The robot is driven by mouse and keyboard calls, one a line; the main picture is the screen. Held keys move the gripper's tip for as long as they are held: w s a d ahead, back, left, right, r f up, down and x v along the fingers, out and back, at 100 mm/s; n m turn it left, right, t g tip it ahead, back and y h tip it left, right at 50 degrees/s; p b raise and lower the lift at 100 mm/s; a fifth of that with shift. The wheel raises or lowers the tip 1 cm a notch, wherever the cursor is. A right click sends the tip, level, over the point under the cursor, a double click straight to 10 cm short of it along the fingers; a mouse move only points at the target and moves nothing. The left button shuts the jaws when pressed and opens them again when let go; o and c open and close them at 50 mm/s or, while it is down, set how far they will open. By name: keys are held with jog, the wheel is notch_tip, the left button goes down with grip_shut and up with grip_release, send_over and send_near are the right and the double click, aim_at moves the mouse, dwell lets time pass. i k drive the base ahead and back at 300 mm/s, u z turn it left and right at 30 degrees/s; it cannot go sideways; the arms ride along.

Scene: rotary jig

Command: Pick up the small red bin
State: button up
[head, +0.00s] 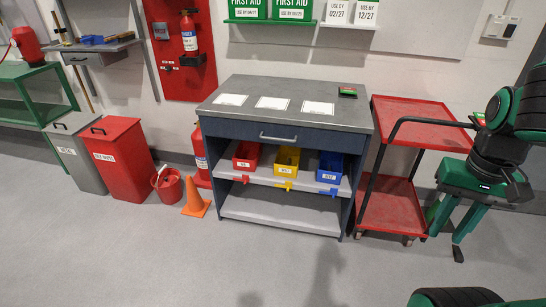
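The small red bin (246,157) stands upright on the upper open shelf of the workbench, at the left, with a white label on its front. A yellow bin (285,164) and a blue bin (329,171) stand to its right on the same shelf. My gripper (445,243) hangs at the right of the head view, in front of the red cart and well to the right of the small red bin. Its two green fingers point down and look apart, with nothing seen between them. The inside of the small red bin is partly shaded by the bench top.
The workbench (350,112) has a drawer above the shelf and sheets on top. Small coloured clips (244,179) line the shelf edge. An orange cone (195,200), red bucket (167,184) and large red waste bin (118,165) stand left. A red cart (392,208) stands right. The front floor is clear.

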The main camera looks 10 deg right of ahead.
aim_at(247, 156)
jog(key=z, duration=0.1)
jog(key=i, duration=1)
jog(key=u, duration=0.05)
